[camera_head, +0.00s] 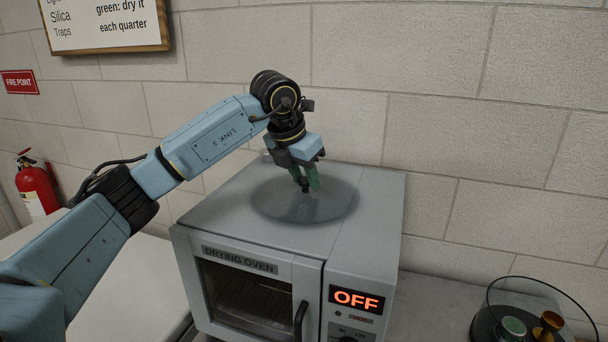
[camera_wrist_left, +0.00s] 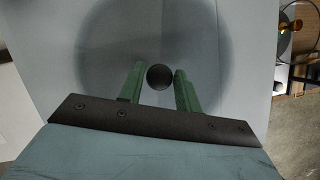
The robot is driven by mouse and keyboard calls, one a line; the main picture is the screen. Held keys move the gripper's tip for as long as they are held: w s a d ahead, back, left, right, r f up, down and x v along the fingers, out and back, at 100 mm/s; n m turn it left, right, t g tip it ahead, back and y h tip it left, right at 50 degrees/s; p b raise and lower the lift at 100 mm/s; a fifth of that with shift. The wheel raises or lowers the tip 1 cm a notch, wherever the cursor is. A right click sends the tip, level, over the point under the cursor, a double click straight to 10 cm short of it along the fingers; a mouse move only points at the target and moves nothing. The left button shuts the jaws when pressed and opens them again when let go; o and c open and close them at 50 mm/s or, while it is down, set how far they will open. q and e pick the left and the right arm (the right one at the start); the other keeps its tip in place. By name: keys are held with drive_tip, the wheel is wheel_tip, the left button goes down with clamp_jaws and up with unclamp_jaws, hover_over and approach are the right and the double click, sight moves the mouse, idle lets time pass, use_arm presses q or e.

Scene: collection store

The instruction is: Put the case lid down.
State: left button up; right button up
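The case lid (camera_head: 275,208) is a clear, round, greyish piece with a small dark knob (camera_head: 305,189). It sits on top of the drying oven (camera_head: 235,228), and I cannot tell how closely it rests there. In the left wrist view the lid (camera_wrist_left: 105,60) shows as a wide pale disc with the round black knob (camera_wrist_left: 160,77) near its middle. My left gripper (camera_head: 306,180) points down over the lid. Its green fingers (camera_wrist_left: 160,72) stand apart, one on each side of the knob, with a thin gap showing at the left finger. My right gripper is not in view.
The oven's front reads OFF (camera_head: 356,299). A dark round base (camera_head: 487,325) with a green-topped piece (camera_head: 514,326) and a brass piece (camera_head: 549,324) stands at the lower right under a thin dark hoop. A brick wall (camera_head: 440,90) rises behind. A fire extinguisher (camera_head: 36,187) is far left.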

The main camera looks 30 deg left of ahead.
use_arm(q)
drive_tip(key=shift+o, duration=1.3)
drive_tip(key=shift+r, duration=0.1)
drive_tip(key=v, duration=1.2)
drive_tip(key=shift+b, duration=0.4)
drive_tip(key=shift+a, duration=0.1)
